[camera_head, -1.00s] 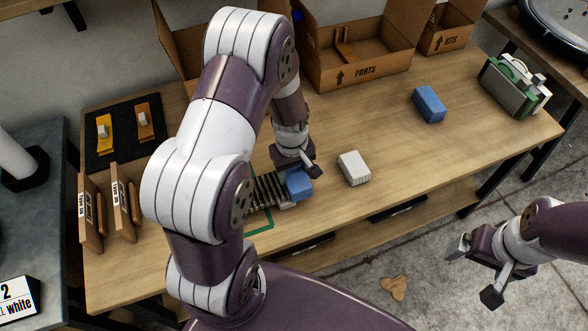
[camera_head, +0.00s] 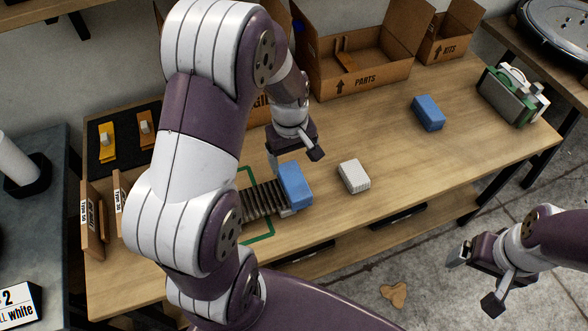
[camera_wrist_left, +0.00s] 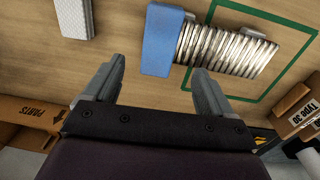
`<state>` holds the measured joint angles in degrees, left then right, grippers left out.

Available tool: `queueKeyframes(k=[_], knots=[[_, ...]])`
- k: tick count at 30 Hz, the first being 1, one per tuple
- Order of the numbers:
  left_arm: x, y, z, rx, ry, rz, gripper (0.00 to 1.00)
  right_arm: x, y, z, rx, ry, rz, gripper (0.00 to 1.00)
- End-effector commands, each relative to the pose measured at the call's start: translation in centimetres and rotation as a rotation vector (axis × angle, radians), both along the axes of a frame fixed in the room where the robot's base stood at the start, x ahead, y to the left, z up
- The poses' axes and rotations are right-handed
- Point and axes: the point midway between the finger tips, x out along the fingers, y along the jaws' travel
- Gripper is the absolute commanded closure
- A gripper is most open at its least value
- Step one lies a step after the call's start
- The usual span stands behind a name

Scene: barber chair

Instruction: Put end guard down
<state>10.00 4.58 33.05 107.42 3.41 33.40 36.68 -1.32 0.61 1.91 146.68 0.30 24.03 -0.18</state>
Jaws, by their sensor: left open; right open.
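A blue end guard (camera_head: 294,185) stands on the wooden table against the right end of a row of ribbed metal plates (camera_head: 263,200). In the left wrist view the blue guard (camera_wrist_left: 161,40) touches the end of the silvery ribbed row (camera_wrist_left: 225,52), inside or beside a green outline (camera_wrist_left: 262,97). My left gripper (camera_head: 295,158) is open and empty, just behind and above the blue guard. In the left wrist view its two fingers (camera_wrist_left: 155,88) are spread, apart from the guard. My right gripper (camera_head: 477,278) is open and empty, off the table's front right. My left arm hides part of the row.
A white block (camera_head: 354,176) and another blue block (camera_head: 428,113) lie to the right on the table. Cardboard boxes (camera_head: 368,77) stand along the back. A black mat (camera_head: 95,150) with yellow and orange pieces is at the left. The table's middle right is clear.

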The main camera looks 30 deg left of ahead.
Motion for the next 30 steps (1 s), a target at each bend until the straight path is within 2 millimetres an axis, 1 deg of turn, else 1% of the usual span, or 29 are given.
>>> queueKeyframes(k=[1, 5, 8, 9, 12, 15, 18, 30], knots=[[0.0, 0.0, 1.0, 0.0, -0.003, 0.0, 0.15, 0.0, 0.0, 0.1, 0.0, 0.0, 0.0, 0.07], [-0.3, -0.2, 2.4, 0.002, -0.003, -0.025, 0.15, 0.0, 0.0, 0.2, 0.0, 0.0, 0.0, 0.07], [-2.3, -2.0, 3.5, 0.022, -0.026, -0.247, 0.15, 0.0, 0.0, 0.2, 0.0, 0.0, 0.0, 0.07], [-3.5, -2.9, 3.9, 0.035, -0.04, -0.378, 0.15, 0.0, 0.0, 0.2, 0.0, 0.0, 0.0, 0.07], [-6.4, -4.6, 4.3, 0.065, -0.073, -0.669, 0.15, 0.0, 0.0, 0.2, 0.0, 0.0, 0.0, 0.07], [-8.3, -5.5, 4.4, 0.086, -0.092, -0.844, 0.15, 0.0, 0.0, 0.2, 0.0, 0.0, 0.0, 0.07], [-8.7, -5.6, 4.3, 0.09, -0.095, -0.89, 0.15, 0.0, 0.0, 0.2, 0.0, 0.0, 0.0, 0.07], [-8.7, -5.6, 4.3, 0.089, -0.094, -0.883, 0.15, 0.0, 0.0, 0.2, 0.0, 0.0, 0.0, 0.07]])
